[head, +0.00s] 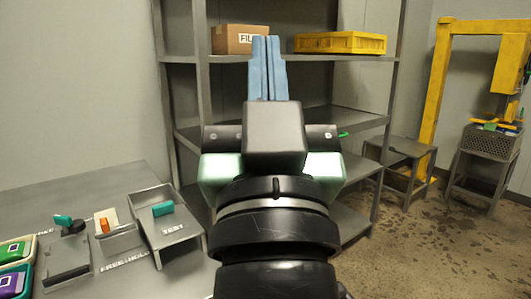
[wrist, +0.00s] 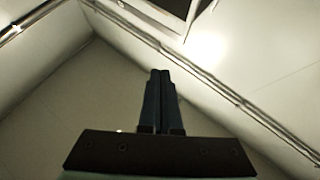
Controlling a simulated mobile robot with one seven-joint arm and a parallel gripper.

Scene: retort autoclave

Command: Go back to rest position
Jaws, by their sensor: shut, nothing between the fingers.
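My gripper (head: 266,68) has two blue fingers that point upward and lie together, shut and empty. It stands in front of the grey shelf rack in the head view, with my arm below it in the middle of the picture. In the wrist view my gripper (wrist: 160,100) shows dark against the pale ceiling and upper walls, its fingers closed with nothing between them. My arm and gripper hide the middle of the rack.
A grey table (head: 100,185) at the left bears small fixtures, including a tray marked TEST (head: 172,228). The rack (head: 204,60) holds a cardboard box (head: 232,40) and a yellow crate (head: 340,42). A yellow frame (head: 437,95) and low stands are at the right. Some stained floor (head: 430,240) is open.

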